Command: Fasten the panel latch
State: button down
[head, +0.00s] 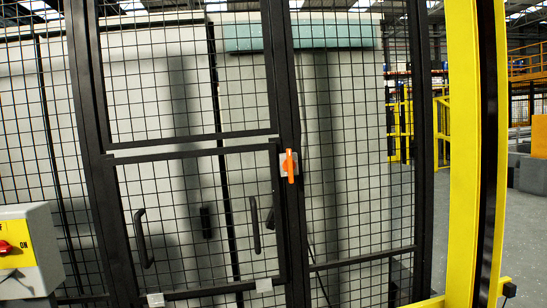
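A panel latch with an orange handle (290,166) sits on a small grey plate on the black post at the right side of the mesh door. The orange handle stands roughly upright. The mesh panel (197,215) with its black frame is in the middle of the view, in line with the fence as far as I can tell. A black pull handle (143,239) shows at its lower left, and another (255,224) near its right side. My gripper is not in view.
A grey and yellow switch box (28,250) with a red knob stands at the lower left. A yellow post (463,150) with a black strip rises at the right. Pale cabinets stand behind the mesh. Grey floor (522,235) is open at the far right.

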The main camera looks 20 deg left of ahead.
aim_at(289, 165)
jog(key=u, duration=0.4)
jog(key=i, duration=1.55)
jog(key=u, duration=0.55)
